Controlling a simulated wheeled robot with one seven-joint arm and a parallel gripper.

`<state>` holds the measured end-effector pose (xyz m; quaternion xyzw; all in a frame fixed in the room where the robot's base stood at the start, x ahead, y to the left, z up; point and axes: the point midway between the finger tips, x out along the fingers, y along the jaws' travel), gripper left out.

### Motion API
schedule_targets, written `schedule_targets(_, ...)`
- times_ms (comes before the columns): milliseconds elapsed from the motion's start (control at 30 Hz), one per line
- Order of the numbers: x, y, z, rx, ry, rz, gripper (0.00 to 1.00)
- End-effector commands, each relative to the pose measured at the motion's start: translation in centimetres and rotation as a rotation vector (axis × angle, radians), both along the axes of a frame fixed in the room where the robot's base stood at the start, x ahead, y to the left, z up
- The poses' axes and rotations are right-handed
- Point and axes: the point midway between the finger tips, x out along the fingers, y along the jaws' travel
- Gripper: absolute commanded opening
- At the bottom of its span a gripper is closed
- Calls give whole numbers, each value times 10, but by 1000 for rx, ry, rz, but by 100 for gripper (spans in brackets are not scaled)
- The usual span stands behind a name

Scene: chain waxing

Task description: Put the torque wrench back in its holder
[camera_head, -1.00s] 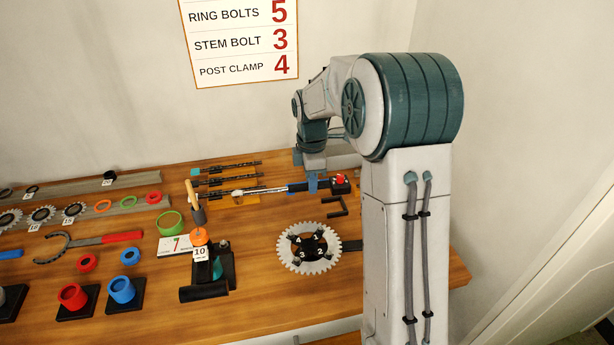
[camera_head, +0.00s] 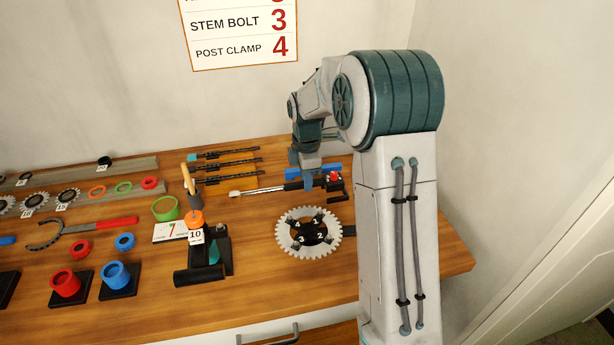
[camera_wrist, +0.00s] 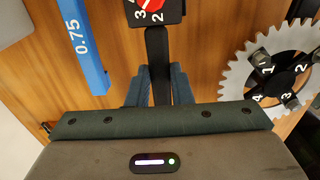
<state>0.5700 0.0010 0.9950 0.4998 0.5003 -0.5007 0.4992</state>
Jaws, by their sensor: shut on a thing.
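The torque wrench has a silver shaft (camera_head: 262,190), a dark handle, and a black end with a red dial. It lies nearly level, left to right, low over the table behind the chainring. My gripper (camera_head: 307,184) is shut on its dark handle near the dial end. In the wrist view, the fingers (camera_wrist: 160,92) close on both sides of the black bar, below the numbered red dial (camera_wrist: 150,5). Whether the wrench touches the table is unclear.
A toothed chainring (camera_head: 285,235) lies in front of the wrench. A blue bar marked 0.75 (camera_wrist: 82,45) lies close behind the handle. Dark chain tools (camera_head: 228,165) lie at the back. A black stand (camera_head: 215,262) and blue cup (camera_head: 115,275) are at left.

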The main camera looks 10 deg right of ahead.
Motion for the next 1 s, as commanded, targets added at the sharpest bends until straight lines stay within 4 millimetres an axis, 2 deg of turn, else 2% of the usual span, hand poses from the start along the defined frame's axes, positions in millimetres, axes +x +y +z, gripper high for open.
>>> schedule_targets(1000,0,0,-6,0,-2,2,0)
